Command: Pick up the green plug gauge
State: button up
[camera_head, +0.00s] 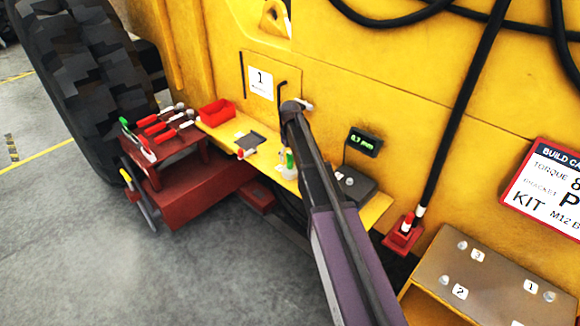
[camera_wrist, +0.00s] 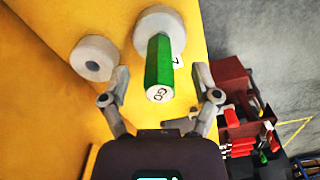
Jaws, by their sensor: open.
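The green plug gauge (camera_wrist: 158,66) is in the upper middle of the wrist view. It has a green hexagonal handle, a pale face marked GO at its near end and a wide pale round part at its far end. My gripper (camera_wrist: 160,97) is open, with one finger on each side of the handle's near end. No contact shows. In the head view a small green and white piece (camera_head: 289,164), apparently the gauge, shows on the yellow shelf (camera_head: 225,131) beside my arm. My gripper cannot be made out clearly there.
A pale round piece with a central hole (camera_wrist: 92,58) lies left of the gauge. A red tool stand (camera_head: 165,155) with several handles is at left.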

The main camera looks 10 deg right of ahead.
jog(key=shift+f+b, duration=0.8)
jog(key=shift+f, duration=0.25)
grip_shut()
